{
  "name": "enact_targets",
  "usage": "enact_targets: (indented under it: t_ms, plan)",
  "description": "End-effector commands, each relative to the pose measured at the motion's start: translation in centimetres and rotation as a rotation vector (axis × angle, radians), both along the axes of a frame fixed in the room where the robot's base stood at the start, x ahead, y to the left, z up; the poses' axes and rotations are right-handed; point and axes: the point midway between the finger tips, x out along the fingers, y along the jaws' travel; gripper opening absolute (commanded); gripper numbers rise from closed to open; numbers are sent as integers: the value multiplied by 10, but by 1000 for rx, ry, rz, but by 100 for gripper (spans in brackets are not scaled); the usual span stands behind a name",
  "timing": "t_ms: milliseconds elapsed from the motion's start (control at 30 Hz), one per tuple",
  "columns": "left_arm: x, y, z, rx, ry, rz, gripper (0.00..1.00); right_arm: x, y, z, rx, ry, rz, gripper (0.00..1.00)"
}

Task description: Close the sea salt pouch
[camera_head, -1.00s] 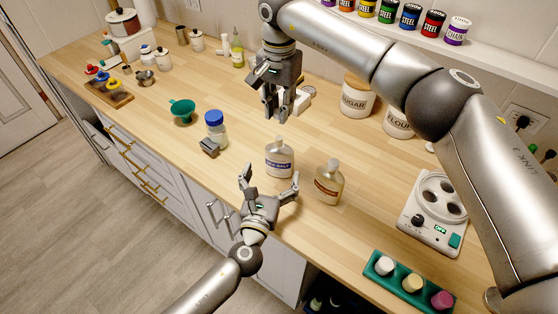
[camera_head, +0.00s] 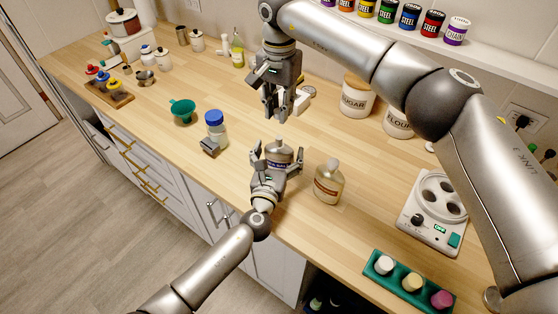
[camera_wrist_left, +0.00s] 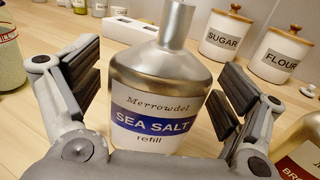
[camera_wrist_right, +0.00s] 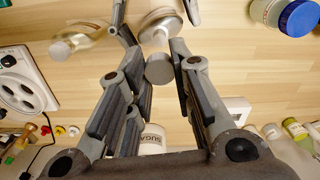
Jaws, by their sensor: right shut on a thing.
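The sea salt pouch (camera_head: 280,149), silver and white with a blue label band, stands upright on the counter. In the left wrist view the pouch (camera_wrist_left: 155,95) fills the middle; its spout top is cut off. My left gripper (camera_head: 277,160) is open, with one finger on each side of the pouch and gaps visible. My right gripper (camera_head: 274,116) is above and behind the pouch, pointing down. In the right wrist view it is shut on a small grey round cap (camera_wrist_right: 160,70), apart from the pouch (camera_wrist_right: 158,22). The head view does not show the cap clearly.
A brown-labelled pouch (camera_head: 328,184) stands close to the right. Sugar (camera_head: 357,98) and flour (camera_head: 398,121) canisters stand behind. A burner-like device (camera_head: 433,212) and green tray (camera_head: 400,288) are further right.

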Motion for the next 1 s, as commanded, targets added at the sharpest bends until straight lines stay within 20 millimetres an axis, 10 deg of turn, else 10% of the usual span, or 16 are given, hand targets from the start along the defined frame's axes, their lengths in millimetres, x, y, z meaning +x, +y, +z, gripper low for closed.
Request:
enact_targets:
  t_ms: [433, 1000]
  plan:
    - [0, 0, 0, 0, 0, 0, 30, 0, 0, 0, 0, 0, 0, 16]
    - [0, 0, 0, 0, 0, 0, 30, -1, 0, -50, 0, -1, 0, 16]
